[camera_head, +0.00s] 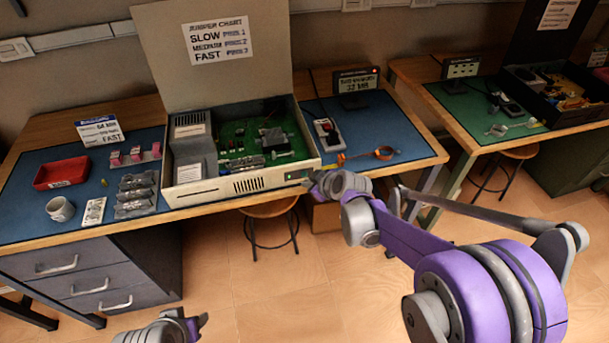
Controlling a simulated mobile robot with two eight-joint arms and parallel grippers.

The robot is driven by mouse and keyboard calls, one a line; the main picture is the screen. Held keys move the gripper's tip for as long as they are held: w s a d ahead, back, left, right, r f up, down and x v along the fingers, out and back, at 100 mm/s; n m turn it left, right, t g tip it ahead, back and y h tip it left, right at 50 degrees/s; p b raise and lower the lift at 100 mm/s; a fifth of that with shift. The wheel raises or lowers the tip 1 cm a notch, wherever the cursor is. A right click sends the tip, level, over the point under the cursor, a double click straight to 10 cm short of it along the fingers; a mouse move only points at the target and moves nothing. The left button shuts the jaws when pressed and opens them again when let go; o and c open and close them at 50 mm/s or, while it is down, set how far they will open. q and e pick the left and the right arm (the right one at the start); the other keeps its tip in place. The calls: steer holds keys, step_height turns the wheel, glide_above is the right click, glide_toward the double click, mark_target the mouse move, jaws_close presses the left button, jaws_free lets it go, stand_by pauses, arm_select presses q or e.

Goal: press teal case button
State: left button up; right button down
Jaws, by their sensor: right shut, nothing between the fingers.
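An open cream computer case (215,190) stands on the blue mat, its lid raised with a printed chart on it. A small green-teal button or light (292,177) shows at the right end of its front face. My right gripper (311,181) is shut and empty, its tip just right of that spot, close to the case's front corner. I cannot tell whether it touches the case. My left gripper (204,320) is low at the bottom edge, away from the table, partly cut off; its jaw opening is unclear.
On the mat are a red tray (62,173), a mug (60,209), grey parts (136,194), a multimeter (329,134) and an orange cable (372,154). Stools (268,209) stand below. A second workbench (480,130) is at right. Open floor lies in front.

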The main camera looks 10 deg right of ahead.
steer(key=shift+w, duration=0.1)
steer(key=shift+w, duration=0.35)
steer(key=shift+w, duration=0.4)
stand_by(0.6)
stand_by(0.3)
steer(key=shift+s, duration=0.85)
steer(key=shift+s+d, duration=0.1)
steer(key=shift+s, duration=2.4)
